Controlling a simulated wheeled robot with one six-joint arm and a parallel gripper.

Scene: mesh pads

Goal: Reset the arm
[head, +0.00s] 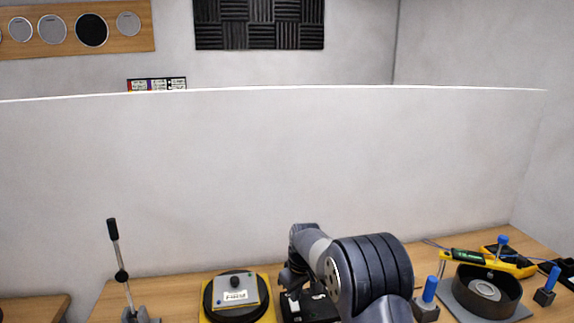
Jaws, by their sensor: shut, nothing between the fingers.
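My arm (365,270) rises from the bottom edge, right of centre, in the head view. It is folded, with its thick dark joint nearest the camera and its thinner links bending down to the left. The far end of the arm drops behind its own links, just above a black device on the table. I cannot make out my gripper or its fingers there. Nothing is seen hanging from the arm.
The wooden table (92,310) holds a lever on a stand (118,262), a yellow-edged round pad with a grey labelled box (235,292), a black device (308,306), a round dark pan (487,290), blue-knobbed blocks (430,292) and yellow meters (515,262). A pale panel (250,160) stands behind.

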